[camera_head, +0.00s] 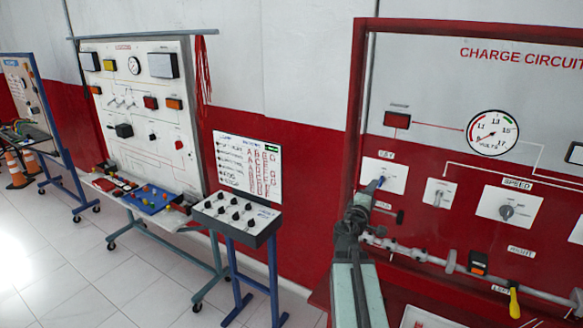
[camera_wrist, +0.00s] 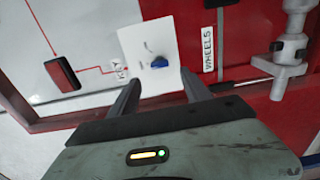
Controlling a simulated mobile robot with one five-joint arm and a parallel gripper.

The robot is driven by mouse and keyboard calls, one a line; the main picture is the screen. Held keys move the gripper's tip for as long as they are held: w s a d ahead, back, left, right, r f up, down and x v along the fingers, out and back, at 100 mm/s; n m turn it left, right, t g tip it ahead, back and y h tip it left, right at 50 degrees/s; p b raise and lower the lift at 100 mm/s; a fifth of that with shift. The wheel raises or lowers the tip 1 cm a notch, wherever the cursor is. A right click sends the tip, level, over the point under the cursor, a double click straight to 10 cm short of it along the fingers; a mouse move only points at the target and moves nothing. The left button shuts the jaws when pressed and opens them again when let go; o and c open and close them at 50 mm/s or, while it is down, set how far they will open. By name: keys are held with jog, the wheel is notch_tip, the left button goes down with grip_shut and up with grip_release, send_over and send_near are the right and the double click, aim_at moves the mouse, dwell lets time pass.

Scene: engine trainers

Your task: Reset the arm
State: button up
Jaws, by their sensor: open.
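My gripper (camera_wrist: 160,98) is open in the wrist view, its two dark fingers apart with nothing between them. Ahead of it, a blue key (camera_wrist: 160,61) sits in a white panel plate (camera_wrist: 136,38) labelled KEY. In the head view my arm rises at lower right, and the gripper is close to the key plate (camera_head: 396,172) on the red-framed charge circuit board. Whether the fingertips touch the board cannot be told.
The board also carries a red block (camera_head: 397,120), a volts gauge (camera_head: 492,132) and a speed knob (camera_head: 506,211). A metal shaft (camera_head: 430,259) runs below, near my arm. A small blue-legged console (camera_head: 236,213) stands to the left. Tiled floor (camera_head: 60,270) is free at far left.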

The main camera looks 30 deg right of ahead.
jog(key=w+a+f+t+y, duration=0.15)
jog(key=w+a, duration=0.35)
jog(key=a, duration=0.5)
jog(key=w+a+f+y, duration=0.25)
jog(key=w+a, duration=0.25)
jog(key=a, duration=0.5)
jog(key=s+a+f+m+g+y, duration=0.4)
jog(key=a+f+m+g+y, duration=0.1)
jog(key=a+f, duration=0.85)
jog(key=s+a+f+g+y, duration=0.3)
jog(key=s+a, duration=0.3)
jog(key=a, duration=0.1)
jog(key=s+a+f+m+g+y, duration=0.1)
jog(key=s+a+f+g+y, duration=0.2)
jog(key=s+a, duration=0.3)
jog(key=shift+s+a+f+m, duration=0.15)
jog(key=shift+a+m, duration=0.15)
jog(key=shift+a, duration=0.25)
